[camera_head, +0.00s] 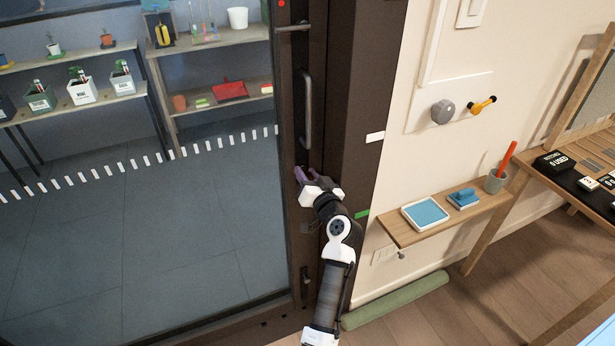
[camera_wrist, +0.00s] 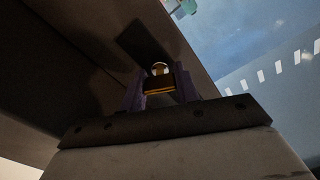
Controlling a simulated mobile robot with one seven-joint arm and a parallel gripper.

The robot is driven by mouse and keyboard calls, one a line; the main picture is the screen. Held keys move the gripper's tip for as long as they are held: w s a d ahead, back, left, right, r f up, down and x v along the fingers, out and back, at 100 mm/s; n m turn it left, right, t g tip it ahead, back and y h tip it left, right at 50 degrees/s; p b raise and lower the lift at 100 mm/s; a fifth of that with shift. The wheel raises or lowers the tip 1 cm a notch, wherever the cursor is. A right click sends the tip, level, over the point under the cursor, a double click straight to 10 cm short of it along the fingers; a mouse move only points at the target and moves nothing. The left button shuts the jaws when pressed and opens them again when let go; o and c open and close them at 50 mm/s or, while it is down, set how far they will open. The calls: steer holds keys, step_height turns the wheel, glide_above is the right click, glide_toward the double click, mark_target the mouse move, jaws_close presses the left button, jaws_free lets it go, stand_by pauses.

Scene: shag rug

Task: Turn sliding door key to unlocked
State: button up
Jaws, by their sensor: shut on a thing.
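The sliding door (camera_head: 291,230) has a dark brown frame and a large glass pane, with a vertical handle (camera_head: 307,110) on its edge. My gripper (camera_head: 305,174) is at the door's edge, just below that handle. In the wrist view my gripper's purple fingers (camera_wrist: 161,90) are closed around the key (camera_wrist: 159,70), a small piece with a round, shiny top and a dark, yellow-edged lower part. The key is hidden by my gripper in the head view. Its turn angle cannot be told.
A wall shelf (camera_head: 450,222) with a blue tray (camera_head: 425,213) and a cup (camera_head: 494,181) stands right of the door. A green roll (camera_head: 396,299) lies on the floor below. Potted plants stand on shelves behind the glass. A table (camera_head: 572,168) is at the far right.

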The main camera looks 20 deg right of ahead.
steer(key=m+p, duration=0.1)
steer(key=m, duration=0.5)
steer(key=shift+m, duration=0.3)
steer(key=m+p, duration=0.1)
steer(key=m, duration=0.2)
steer(key=shift+p, duration=0.35)
steer(key=shift+m+p, duration=0.6)
steer(key=shift+m, duration=1)
steer(key=o, duration=1)
